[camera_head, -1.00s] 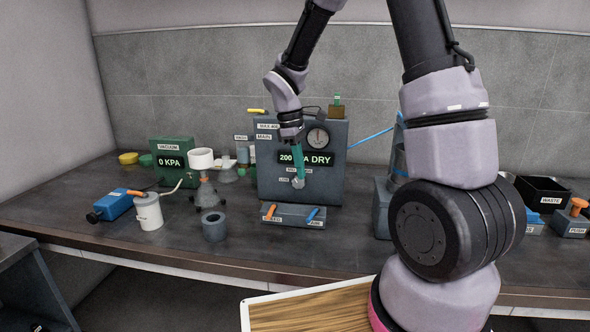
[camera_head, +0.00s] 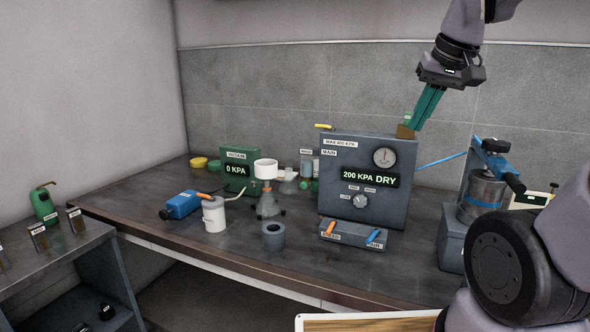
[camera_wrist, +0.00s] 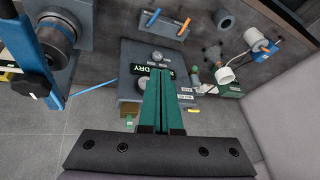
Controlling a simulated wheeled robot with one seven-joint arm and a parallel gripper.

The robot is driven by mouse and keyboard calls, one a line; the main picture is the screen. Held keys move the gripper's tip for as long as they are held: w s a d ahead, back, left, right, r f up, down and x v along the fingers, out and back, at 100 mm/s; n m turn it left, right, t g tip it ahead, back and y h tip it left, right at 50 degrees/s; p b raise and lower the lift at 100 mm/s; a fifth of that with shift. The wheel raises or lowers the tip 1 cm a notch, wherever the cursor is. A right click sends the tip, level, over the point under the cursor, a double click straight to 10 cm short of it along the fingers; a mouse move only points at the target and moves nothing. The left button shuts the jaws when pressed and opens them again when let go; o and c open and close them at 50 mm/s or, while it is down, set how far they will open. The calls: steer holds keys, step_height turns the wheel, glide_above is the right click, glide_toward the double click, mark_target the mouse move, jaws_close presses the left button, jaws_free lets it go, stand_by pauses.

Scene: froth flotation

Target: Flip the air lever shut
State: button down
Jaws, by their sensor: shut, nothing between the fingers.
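A low grey block (camera_head: 345,239) stands before the pressure panel. It carries an orange lever (camera_head: 329,229) on the left and a blue lever (camera_head: 375,237) on the right. The label by the blue lever seems to end in "AIR". Both levers also show in the wrist view, orange (camera_wrist: 184,27) and blue (camera_wrist: 153,18). The grey panel (camera_head: 347,170) reads "200 KPA DRY" and has a dial and a knob (camera_head: 361,201). A yellow lever (camera_head: 324,126) lies at its top left, near a "MAIN" label. My gripper (camera_head: 416,127) is shut and empty, pointing down by the panel's top right corner, away from the block's levers.
A small brass-coloured piece (camera_head: 405,132) sits on the panel's top right corner, close to my fingertips. A clamped cylinder unit (camera_head: 482,190) stands to the right. A green vacuum box (camera_head: 236,176), funnel stand (camera_head: 266,198) and grey ring (camera_head: 273,237) stand left. The front bench strip is clear.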

steer(key=s, duration=0.1)
steer(key=s+r+m+t, duration=0.1)
steer(key=s+r+m, duration=0.1)
steer(key=shift+s+d+t+y, duration=0.2)
steer(key=shift+s+t+y, duration=0.1)
steer(key=shift+t, duration=0.1)
steer(key=c, duration=1.2)
jaws_free()
steer(key=shift+s+r+m, duration=0.1)
steer(key=shift+m, duration=0.2)
steer(key=shift+c, duration=0.2)
steer(key=o, duration=0.4)
steer(key=m+g+h, duration=0.3)
steer(key=g+h, duration=0.1)
steer(key=g, duration=0.4)
glide_above(371, 235)
steer(key=w+a, duration=0.1)
steer(key=a, duration=0.1)
step_height(371, 235, down, 24)
steer(key=f, duration=0.3)
steer(key=d+f, duration=0.1)
steer(key=f, duration=0.3)
steer(key=s+f, duration=0.1)
steer(key=f, duration=0.2)
steer(key=shift+d+f, duration=0.25)
steer(key=shift+d, duration=0.1)
jaws_close()
